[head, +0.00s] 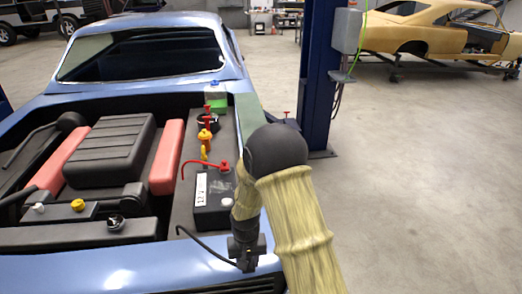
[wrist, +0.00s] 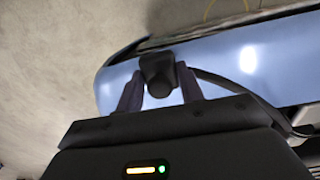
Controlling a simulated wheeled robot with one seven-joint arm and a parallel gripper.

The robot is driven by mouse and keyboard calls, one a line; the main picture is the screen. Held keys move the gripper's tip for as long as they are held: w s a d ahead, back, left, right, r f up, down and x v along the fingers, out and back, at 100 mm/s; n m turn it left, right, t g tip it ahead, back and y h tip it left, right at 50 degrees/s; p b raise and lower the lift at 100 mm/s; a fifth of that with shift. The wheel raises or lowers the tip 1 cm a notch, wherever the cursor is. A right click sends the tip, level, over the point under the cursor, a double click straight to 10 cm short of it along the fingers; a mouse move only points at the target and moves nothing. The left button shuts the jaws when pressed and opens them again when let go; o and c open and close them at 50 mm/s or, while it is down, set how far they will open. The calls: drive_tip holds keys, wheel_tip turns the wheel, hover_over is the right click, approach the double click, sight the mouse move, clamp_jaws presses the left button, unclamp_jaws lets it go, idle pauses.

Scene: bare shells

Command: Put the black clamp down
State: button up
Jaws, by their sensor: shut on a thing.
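My gripper (wrist: 158,88) is shut on the black clamp (wrist: 157,72), with one finger on each side of it in the wrist view. In the head view my gripper (head: 246,246) points down over the blue car's front right edge, and the clamp (head: 247,265) shows as a small dark shape at its tip. A black cable (head: 207,250) curves from the clamp to the left. Whether the clamp touches the bodywork I cannot tell. The black 12V battery (head: 213,205) stands just behind my gripper, with a red clamp (head: 224,167) at its top.
The blue car (head: 130,278) has an open engine bay with a dark engine cover (head: 110,148) and red covers. Yellow and red caps and a green item (head: 218,105) line its right side. A blue post (head: 320,75) stands behind. Grey floor (head: 430,190) at right is clear.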

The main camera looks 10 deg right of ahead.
drive_tip(key=s+d+f, duration=0.2)
drive_tip(key=d+f, duration=0.2)
drive_tip(key=f, duration=0.7)
drive_tip(key=s+d+f, duration=0.1)
drive_tip(key=d+f, duration=0.4)
drive_tip(key=f, duration=0.7)
drive_tip(key=shift+s+d+f, duration=0.2)
drive_tip(key=shift+s+f, duration=0.05)
drive_tip(key=shift+s, duration=0.1)
